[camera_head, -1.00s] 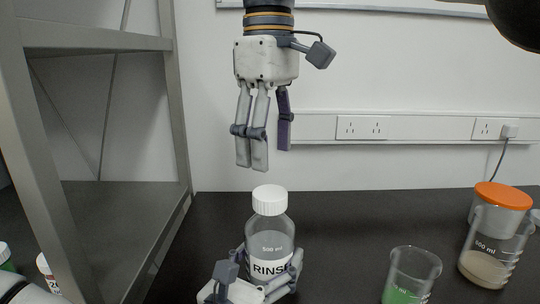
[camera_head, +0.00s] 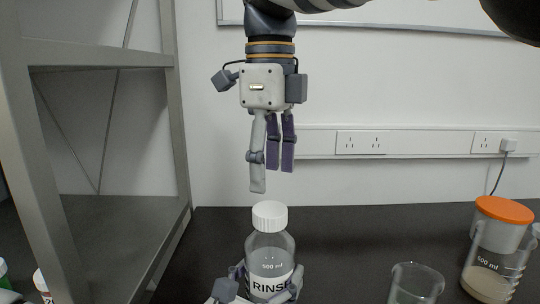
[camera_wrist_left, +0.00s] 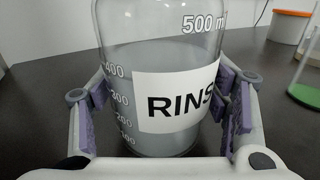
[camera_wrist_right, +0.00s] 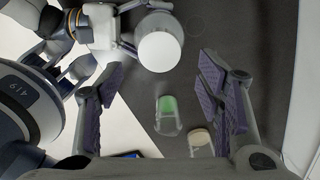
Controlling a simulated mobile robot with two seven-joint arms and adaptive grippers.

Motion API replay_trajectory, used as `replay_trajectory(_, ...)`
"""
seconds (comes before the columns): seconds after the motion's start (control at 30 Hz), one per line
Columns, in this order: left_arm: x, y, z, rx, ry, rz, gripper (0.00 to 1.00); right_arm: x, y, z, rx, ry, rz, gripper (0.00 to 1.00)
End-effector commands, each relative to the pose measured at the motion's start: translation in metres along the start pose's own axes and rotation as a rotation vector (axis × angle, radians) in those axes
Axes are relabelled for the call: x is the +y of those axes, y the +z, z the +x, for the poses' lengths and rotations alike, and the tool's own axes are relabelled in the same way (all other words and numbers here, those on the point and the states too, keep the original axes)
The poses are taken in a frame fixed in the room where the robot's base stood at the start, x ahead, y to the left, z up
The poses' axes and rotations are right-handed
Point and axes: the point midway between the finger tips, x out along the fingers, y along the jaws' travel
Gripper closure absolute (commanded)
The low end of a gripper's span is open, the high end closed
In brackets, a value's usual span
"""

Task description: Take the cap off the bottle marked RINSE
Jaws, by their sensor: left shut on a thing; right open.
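The bottle marked RINSE (camera_head: 270,262) stands upright on the dark bench, clear, with a white cap (camera_head: 270,216) on top. My left gripper (camera_head: 258,290) is shut around its body, and in the left wrist view the fingers flank the label (camera_wrist_left: 178,100). My right gripper (camera_head: 272,178) hangs above the cap, pointing down, apart from it. In the right wrist view its fingers (camera_wrist_right: 160,95) are spread wide and empty, and the white cap (camera_wrist_right: 159,52) shows between them, toward the top of the picture.
A beaker with green liquid (camera_wrist_right: 167,112) and a beaker with beige contents (camera_head: 490,275) stand on the right. Behind the latter is an orange-lidded jar (camera_head: 502,212). A metal shelf frame (camera_head: 100,55) rises at the left. The bench between shelf and bottle is clear.

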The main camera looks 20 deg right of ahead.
Motion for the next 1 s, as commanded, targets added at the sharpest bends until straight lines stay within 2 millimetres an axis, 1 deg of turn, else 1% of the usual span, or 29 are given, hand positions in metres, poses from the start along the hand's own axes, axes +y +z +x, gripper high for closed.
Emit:
replay_trajectory(0.1, 0.000, 0.000, 0.000, 0.001, 0.000, 0.000, 1.00, 0.001, -0.001, 0.025, 0.004, 0.005, -0.003, 0.40)
replay_trajectory(0.2, 0.000, 0.000, 0.000, 0.001, 0.000, 0.000, 1.00, 0.001, -0.001, 0.044, 0.002, 0.004, -0.006, 0.40)
replay_trajectory(0.3, 0.000, -0.001, 0.000, 0.001, 0.000, 0.000, 1.00, 0.000, -0.001, 0.058, 0.003, 0.003, -0.004, 0.40)
replay_trajectory(0.43, 0.000, -0.001, 0.000, 0.001, 0.000, 0.000, 1.00, 0.001, 0.000, 0.067, 0.001, 0.002, -0.006, 0.40)
replay_trajectory(0.67, 0.000, -0.001, 0.000, 0.001, 0.000, 0.000, 1.00, 0.001, 0.000, 0.068, 0.000, 0.001, -0.006, 0.40)
replay_trajectory(0.7, 0.000, -0.001, 0.000, 0.001, 0.000, 0.000, 1.00, 0.001, 0.000, 0.068, 0.000, 0.001, -0.006, 0.49)
replay_trajectory(0.77, 0.000, -0.001, 0.000, 0.001, 0.000, 0.000, 1.00, 0.001, 0.000, 0.068, 0.001, 0.001, -0.006, 0.63)
replay_trajectory(0.8, 0.000, -0.001, 0.000, 0.001, 0.000, 0.000, 1.00, 0.001, 0.000, 0.068, 0.001, 0.001, -0.006, 0.72)
replay_trajectory(0.9, 0.000, -0.001, 0.000, 0.001, 0.000, 0.000, 1.00, 0.000, 0.000, 0.068, 0.001, 0.000, -0.006, 0.91)
replay_trajectory(1.0, 0.000, -0.001, 0.000, 0.001, 0.000, 0.000, 1.00, 0.000, 0.000, 0.068, 0.001, 0.000, -0.011, 0.91)
